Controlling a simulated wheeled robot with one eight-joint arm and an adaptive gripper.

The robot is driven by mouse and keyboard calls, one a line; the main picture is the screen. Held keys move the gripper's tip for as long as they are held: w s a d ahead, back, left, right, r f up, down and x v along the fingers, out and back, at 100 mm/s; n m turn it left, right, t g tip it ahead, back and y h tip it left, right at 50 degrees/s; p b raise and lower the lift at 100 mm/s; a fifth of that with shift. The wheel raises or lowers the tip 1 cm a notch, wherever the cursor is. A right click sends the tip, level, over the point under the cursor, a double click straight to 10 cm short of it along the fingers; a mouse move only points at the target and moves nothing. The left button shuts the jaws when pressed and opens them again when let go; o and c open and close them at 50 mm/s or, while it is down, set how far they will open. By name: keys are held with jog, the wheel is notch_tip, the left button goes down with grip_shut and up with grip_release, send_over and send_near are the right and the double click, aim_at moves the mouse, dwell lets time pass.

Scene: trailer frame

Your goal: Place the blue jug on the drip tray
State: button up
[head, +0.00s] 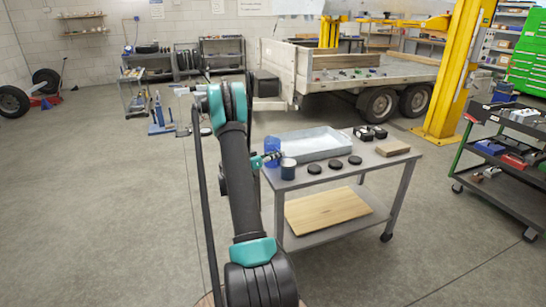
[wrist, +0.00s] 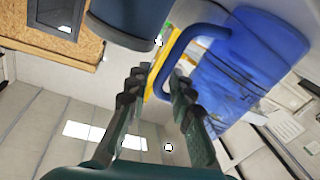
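The blue jug (head: 272,147) stands at the left end of the cart top, partly hidden by my gripper. In the wrist view the jug (wrist: 255,65) fills the right side, with its handle towards my fingers. My gripper (wrist: 158,85) is open, its fingertips apart at the jug's handle. The lower part of the handle shows in the gap between them; I cannot tell whether they touch it. In the head view my gripper (head: 271,157) is beside the jug. The drip tray (head: 333,153), shallow and pale metal, lies on the cart right of the jug and looks empty.
A dark blue mug (head: 288,169) stands close in front of the jug; it also shows in the wrist view (wrist: 125,25). Several black discs (head: 335,164) lie before the tray. A wooden block (head: 392,149) and black items (head: 370,133) lie at the right.

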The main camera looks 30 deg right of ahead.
jog(key=shift+d, duration=0.25)
grip_shut()
